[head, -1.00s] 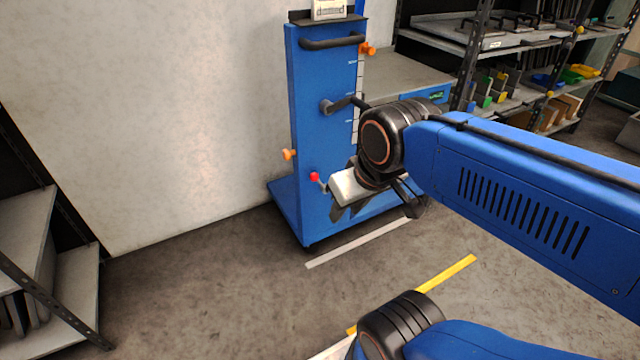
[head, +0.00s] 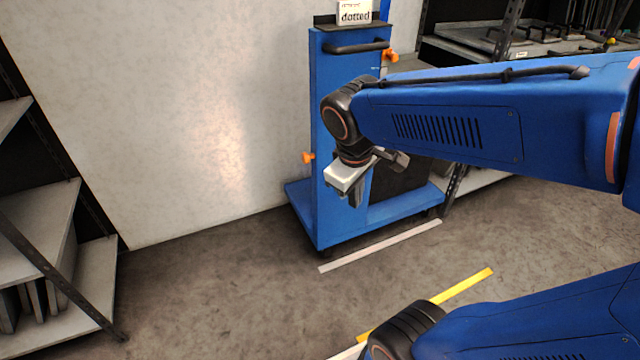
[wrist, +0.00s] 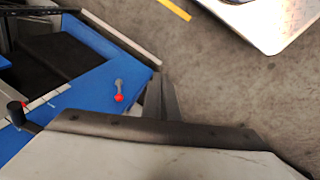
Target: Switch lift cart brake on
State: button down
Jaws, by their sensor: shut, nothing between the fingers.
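The blue lift cart (head: 333,215) stands against the pale wall in the head view. Its brake lever with a red knob (wrist: 119,98) shows on the blue panel in the wrist view, beside the fingers and apart from them in the picture. In the head view my gripper and arm hide this lever. My gripper (head: 355,196) points down in front of the cart's column, its fingers closed together and empty. The fingers (wrist: 162,88) also show in the wrist view, to the right of the red knob.
A black crank handle (wrist: 17,112) sticks out of the cart near the gripper. Orange knobs (head: 308,157) are on the cart's side and upper edge. Shelves (head: 60,290) stand at left and back right. The floor before the cart is clear, with white and yellow stripes.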

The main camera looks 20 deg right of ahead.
jog(key=w+a+f+n+h, duration=0.2)
jog(key=w+f+n, duration=0.2)
jog(key=w, duration=0.4)
jog(key=w+a+f+n+h, duration=0.3)
jog(key=w+f+n, duration=0.2)
jog(key=w, duration=0.4)
jog(key=w+a+f+n+h, duration=0.2)
jog(key=w+f+n, duration=0.3)
jog(key=w, duration=0.4)
jog(key=shift+a+n+h, duration=0.15)
jog(key=shift+n+h, duration=0.45)
jog(key=shift+n, duration=0.2)
jog(key=shift+w+f, duration=0.1)
jog(key=shift+f, duration=0.05)
jog(key=shift+d+r+x, duration=0.3)
jog(key=shift+r+x, duration=0.1)
jog(key=shift+x, duration=1.7)
jog(key=shift+d+r+x, duration=0.3)
jog(key=shift+r+x, duration=0.1)
jog(key=shift+x, duration=1.7)
jog(key=shift+d+r+x, duration=0.3)
jog(key=shift+r+x, duration=0.15)
jog(key=shift+x, duration=1.65)
jog(key=shift+w, duration=0.1)
